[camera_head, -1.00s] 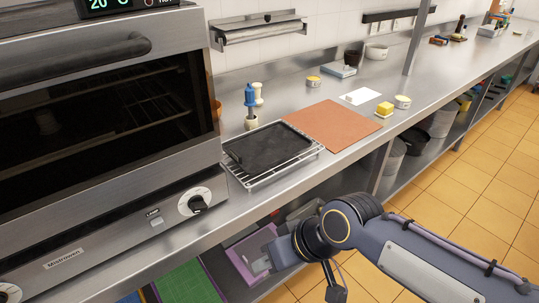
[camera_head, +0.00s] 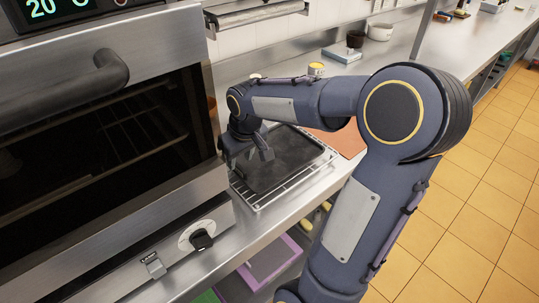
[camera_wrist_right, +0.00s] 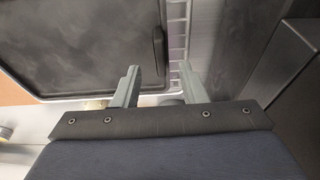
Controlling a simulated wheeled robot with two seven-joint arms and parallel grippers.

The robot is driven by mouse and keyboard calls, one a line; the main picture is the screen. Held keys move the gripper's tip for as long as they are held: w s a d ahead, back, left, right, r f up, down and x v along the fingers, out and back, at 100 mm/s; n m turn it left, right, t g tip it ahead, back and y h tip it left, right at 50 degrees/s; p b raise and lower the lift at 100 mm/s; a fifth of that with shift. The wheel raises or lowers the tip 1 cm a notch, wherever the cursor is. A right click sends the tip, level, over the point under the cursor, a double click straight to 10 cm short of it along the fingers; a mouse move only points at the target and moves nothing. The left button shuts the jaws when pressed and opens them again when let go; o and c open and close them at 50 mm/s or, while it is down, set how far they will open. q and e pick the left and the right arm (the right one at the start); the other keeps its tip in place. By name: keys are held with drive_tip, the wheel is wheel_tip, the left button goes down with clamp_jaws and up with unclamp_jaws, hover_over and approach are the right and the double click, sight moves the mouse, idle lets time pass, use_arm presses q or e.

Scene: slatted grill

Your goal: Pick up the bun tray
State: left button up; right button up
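The bun tray (camera_head: 290,158) is a flat dark rectangular tray lying on a slatted wire rack (camera_head: 262,200) on the steel counter. My right gripper (camera_head: 252,156) hangs over the left part of the tray, close to the oven. In the right wrist view, the tray (camera_wrist_right: 80,40) fills the upper left, with a raised handle-like bar near its edge. My left gripper is not in view.
A large oven (camera_head: 100,130) stands just left of the rack. A brown board (camera_head: 343,140) lies to the right, partly behind my arm. A white bowl (camera_head: 380,32) and a dark cup (camera_head: 355,40) stand farther back. The far right counter has free room.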

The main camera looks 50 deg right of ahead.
sight(239, 167)
drive_tip(key=shift+x, duration=1.95)
drive_tip(key=shift+s+a, duration=0.1)
drive_tip(key=shift+s, duration=0.05)
clamp_jaws()
